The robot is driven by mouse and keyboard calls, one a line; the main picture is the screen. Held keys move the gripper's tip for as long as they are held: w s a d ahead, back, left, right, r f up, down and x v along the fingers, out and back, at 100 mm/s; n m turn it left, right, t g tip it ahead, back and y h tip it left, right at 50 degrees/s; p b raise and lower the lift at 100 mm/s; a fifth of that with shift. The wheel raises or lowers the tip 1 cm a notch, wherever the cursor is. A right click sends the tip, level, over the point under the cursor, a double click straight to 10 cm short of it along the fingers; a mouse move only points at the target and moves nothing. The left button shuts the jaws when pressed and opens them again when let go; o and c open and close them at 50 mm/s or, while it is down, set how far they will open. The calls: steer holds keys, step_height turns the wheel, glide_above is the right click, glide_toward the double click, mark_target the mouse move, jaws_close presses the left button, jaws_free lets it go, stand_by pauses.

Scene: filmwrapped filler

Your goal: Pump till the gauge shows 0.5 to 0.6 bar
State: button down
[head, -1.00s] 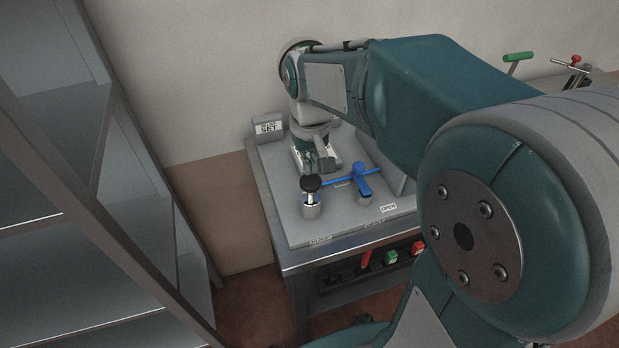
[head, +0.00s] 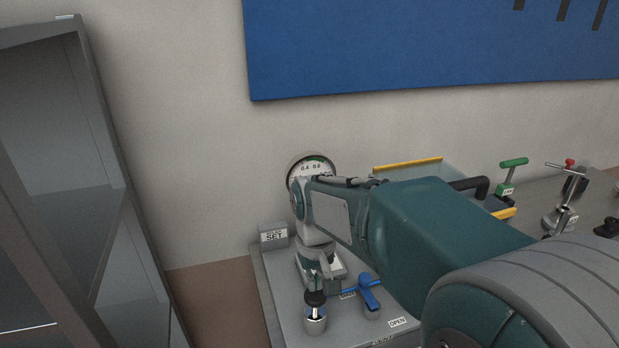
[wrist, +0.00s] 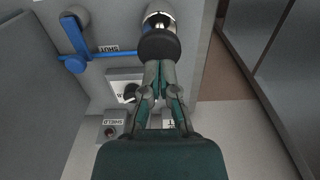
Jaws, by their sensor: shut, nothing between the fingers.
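The pump has a black round knob (head: 315,298) on a bright rod above a metal cylinder (head: 316,321). The knob also shows in the wrist view (wrist: 158,46). My gripper (head: 317,283) is shut and empty, its fingertips right at the knob. In the wrist view the closed fingertips (wrist: 157,66) meet the knob's edge; whether they touch it I cannot tell. The round gauge (head: 311,166) is on the wall side behind my arm. Its top shows numerals and a green band; its lower part is hidden, and I cannot make out the needle.
A blue valve lever (head: 368,296) stands right of the pump, near an OPEN label (head: 397,322). A grey SET box (head: 273,236) stands at the back left. A metal shelf (head: 75,180) is at left. A green T-handle (head: 513,163) stands at right.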

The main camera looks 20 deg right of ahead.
mark_target(315, 294)
steer(key=shift+f, duration=2.15)
steer(key=shift+r, duration=2.6)
steer(key=shift+f, duration=2.6)
steer(key=shift+r, duration=2.6)
